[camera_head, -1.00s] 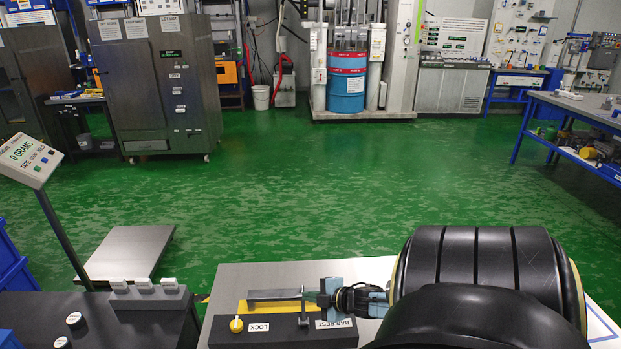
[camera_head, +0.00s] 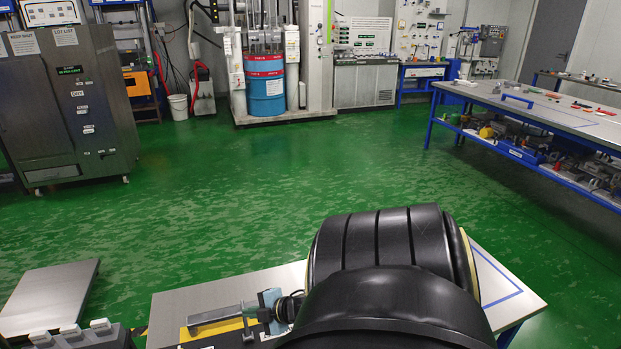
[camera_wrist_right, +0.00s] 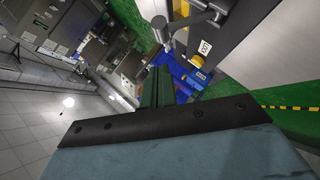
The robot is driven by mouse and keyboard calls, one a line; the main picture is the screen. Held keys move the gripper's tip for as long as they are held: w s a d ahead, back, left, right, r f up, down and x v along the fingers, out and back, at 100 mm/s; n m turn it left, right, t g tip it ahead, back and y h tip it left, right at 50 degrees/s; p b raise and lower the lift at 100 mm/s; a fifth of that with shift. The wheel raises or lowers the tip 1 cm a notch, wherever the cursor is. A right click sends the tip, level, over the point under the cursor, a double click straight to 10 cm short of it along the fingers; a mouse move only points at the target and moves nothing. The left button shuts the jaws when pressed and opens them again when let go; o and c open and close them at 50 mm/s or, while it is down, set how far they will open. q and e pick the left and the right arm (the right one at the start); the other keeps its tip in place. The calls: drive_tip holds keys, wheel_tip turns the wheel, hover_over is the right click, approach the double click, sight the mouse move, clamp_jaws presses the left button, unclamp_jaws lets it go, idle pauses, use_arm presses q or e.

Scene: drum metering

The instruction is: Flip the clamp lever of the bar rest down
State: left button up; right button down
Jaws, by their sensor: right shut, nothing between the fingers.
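The bar rest shows at the bottom of the head view as a yellow plate (camera_head: 196,331) with a grey bar (camera_head: 222,314) above it. A small dark upright lever (camera_head: 248,334) stands at its right end, partly cut off by the frame. My right gripper (camera_head: 264,313), with pale blue parts, is right beside this lever. In the right wrist view its dark green fingers (camera_wrist_right: 157,88) are together and empty. A grey metal rod (camera_wrist_right: 188,22) lies just beyond the fingertips; I cannot tell if they touch. My left gripper is not in view.
In the wrist view a yellow knob (camera_wrist_right: 198,62) sits beside a LOCK label (camera_wrist_right: 205,47). My black right arm hides the table's middle. A blue-framed bench (camera_head: 540,115) stands at right, a steel cabinet (camera_head: 65,110) at left. The green floor between is clear.

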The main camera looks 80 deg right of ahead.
use_arm(q)
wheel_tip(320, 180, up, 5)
drive_tip(key=p, duration=0.4)
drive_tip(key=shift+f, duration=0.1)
use_arm(e)
drive_tip(key=d+r+v, duration=0.1)
drive_tip(key=v, duration=1.9)
drive_tip(key=shift+a, duration=0.25)
drive_tip(key=shift+w+f, duration=0.1)
